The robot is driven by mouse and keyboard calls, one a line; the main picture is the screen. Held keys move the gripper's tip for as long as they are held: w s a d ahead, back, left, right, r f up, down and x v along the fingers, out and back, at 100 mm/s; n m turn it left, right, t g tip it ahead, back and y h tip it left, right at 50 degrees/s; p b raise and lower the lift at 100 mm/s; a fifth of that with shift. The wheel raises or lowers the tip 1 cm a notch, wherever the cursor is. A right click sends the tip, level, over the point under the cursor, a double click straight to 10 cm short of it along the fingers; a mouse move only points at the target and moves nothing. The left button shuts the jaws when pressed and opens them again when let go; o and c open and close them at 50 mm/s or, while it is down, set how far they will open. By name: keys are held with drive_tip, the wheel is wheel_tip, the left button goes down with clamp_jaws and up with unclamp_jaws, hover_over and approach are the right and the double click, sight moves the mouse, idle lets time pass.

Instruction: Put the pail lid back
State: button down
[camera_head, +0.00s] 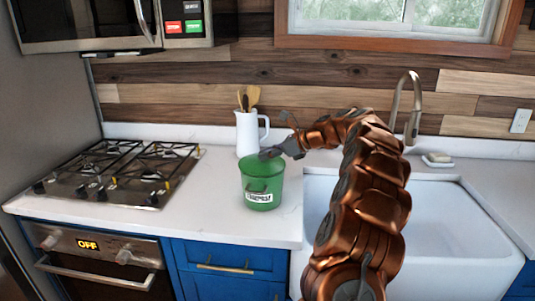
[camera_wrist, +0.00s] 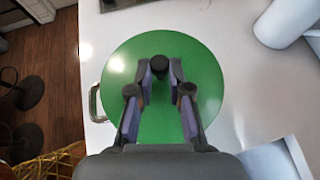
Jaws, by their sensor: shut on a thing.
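The green pail (camera_head: 262,190) with a white label stands upright on the counter, left of the sink. Its round green lid (camera_head: 257,160) is at the pail's mouth and looks about level; I cannot tell whether it is fully seated. In the wrist view the lid (camera_wrist: 190,70) fills the middle and hides the pail's opening. My gripper (camera_head: 270,153) is just above the lid, shut on its dark knob (camera_wrist: 160,75). The fingers mostly hide the knob in the head view. A pail handle (camera_wrist: 95,103) sticks out at the left in the wrist view.
A white jug (camera_head: 248,134) with wooden utensils stands close behind the pail. A gas stove (camera_head: 118,172) is to the left, and the white sink (camera_head: 440,220) with a tall tap (camera_head: 416,105) to the right. Counter (camera_head: 215,205) left of the pail is clear.

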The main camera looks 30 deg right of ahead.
drive_tip(key=shift+f, duration=0.4)
drive_tip(key=c, duration=1)
unclamp_jaws()
drive_tip(key=v, duration=1.2)
drive_tip(key=a+n+g+y, duration=0.1)
drive_tip(key=a+n+g, duration=0.45)
drive_tip(key=a, duration=1.35)
drive_tip(key=s+a+f+n+g+h, duration=0.1)
drive_tip(key=s+a+f+n, duration=0.1)
drive_tip(key=s+a+n, duration=0.4)
drive_tip(key=s+a+f+n+g, duration=0.1)
drive_tip(key=s+a+n, duration=0.3)
drive_tip(key=a, duration=0.5)
drive_tip(key=s+a+f+n+g+h, duration=0.1)
drive_tip(key=s+a+f+n+h, duration=0.15)
drive_tip(key=s, duration=0.45)
drive_tip(key=s+a+f+n+g+h, duration=0.1)
drive_tip(key=s+a+f+n+g, duration=0.2)
drive_tip(key=s, duration=0.4)
drive_tip(key=s+d+f+n+h, duration=0.1)
drive_tip(key=s+f+n, duration=0.1)
drive_tip(key=s, duration=0.2)
drive_tip(key=s+d+f+n+h, duration=0.1)
drive_tip(key=s+f+n, duration=0.2)
drive_tip(key=s, duration=0.2)
drive_tip(key=s+d+f+n+h, duration=0.1)
drive_tip(key=s+d+f+n, duration=0.1)
drive_tip(key=s, duration=0.3)
drive_tip(key=shift+f+n+h+p, duration=0.35)
drive_tip(key=shift+n, duration=0.15)
